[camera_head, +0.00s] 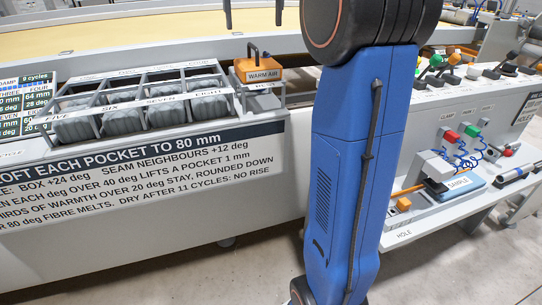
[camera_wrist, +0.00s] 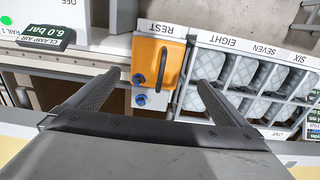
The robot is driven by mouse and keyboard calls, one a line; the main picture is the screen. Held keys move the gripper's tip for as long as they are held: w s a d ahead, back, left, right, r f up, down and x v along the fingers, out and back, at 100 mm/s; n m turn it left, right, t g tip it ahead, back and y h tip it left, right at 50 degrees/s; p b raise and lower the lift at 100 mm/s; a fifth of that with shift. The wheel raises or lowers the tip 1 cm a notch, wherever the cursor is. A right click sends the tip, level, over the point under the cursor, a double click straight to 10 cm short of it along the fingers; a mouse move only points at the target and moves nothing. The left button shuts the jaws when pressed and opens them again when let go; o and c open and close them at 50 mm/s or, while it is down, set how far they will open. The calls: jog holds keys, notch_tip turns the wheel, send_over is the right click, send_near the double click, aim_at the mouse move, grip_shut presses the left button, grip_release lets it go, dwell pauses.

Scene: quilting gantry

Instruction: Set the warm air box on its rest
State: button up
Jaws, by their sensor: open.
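The warm air box (camera_head: 262,75) is orange with a dark loop handle on top. It sits upright at the right end of the pocket row, on a grey stand with a partly hidden label. The wrist view shows the box (camera_wrist: 147,53) beside a white plate marked REST (camera_wrist: 160,28). My gripper (camera_wrist: 159,78) is open, with one finger on each side of the box in that view and nothing between them. In the head view my gripper's fingers (camera_head: 253,26) hang above the box, apart from its handle.
Grey padded pockets (camera_head: 135,100) in a frame labelled SIX, SEVEN and EIGHT stand left of the box. A bench with levers and a blue sample (camera_head: 461,184) is at the right. My blue arm blocks the middle.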

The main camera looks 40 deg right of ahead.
jog(key=s+a+f+n+t, duration=0.1)
jog(key=s+a+f+t, duration=0.1)
jog(key=s+a+f, duration=0.9)
jog(key=s+a+f+n+t, duration=0.1)
jog(key=s+a+f, duration=0.1)
jog(key=s+f, duration=0.7)
jog(key=s+a+f+n+t, duration=0.1)
jog(key=s+f, duration=0.8)
jog(key=f, duration=0.5)
jog(key=shift+a+f+t, duration=0.3)
jog(key=shift+a+f, duration=0.05)
